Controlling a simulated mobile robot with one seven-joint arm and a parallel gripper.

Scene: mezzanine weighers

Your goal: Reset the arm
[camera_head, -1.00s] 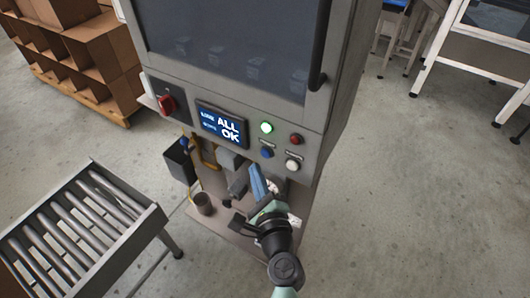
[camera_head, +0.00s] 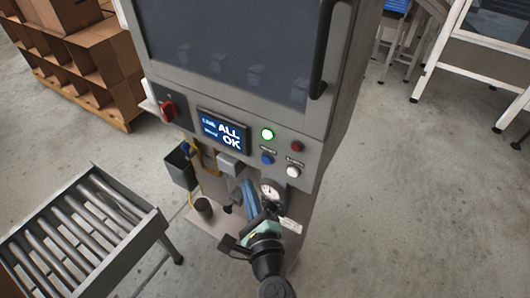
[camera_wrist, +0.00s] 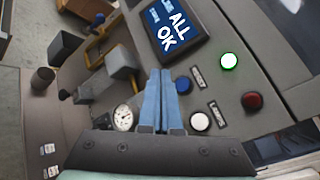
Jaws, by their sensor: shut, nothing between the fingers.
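My gripper (camera_wrist: 160,98) shows in the wrist view as two blue fingers side by side, closed together with nothing between them. In the head view my gripper (camera_head: 249,190) is in front of the lower part of the grey machine (camera_head: 230,115), below its button panel. The fingers appear apart from the buttons, though the exact gap is hard to judge. The screen (camera_head: 224,131) reads "ALL OK". A green light (camera_head: 267,134) is lit, with a red button (camera_head: 296,146), a blue button (camera_head: 267,159) and a white button (camera_head: 293,172) near it.
A round gauge (camera_head: 271,190) sits close beside my gripper. A red rotary switch (camera_head: 169,110), a dark bin (camera_head: 180,167) and a small cup (camera_head: 204,208) are on the left. A roller conveyor (camera_head: 85,235) stands at the lower left.

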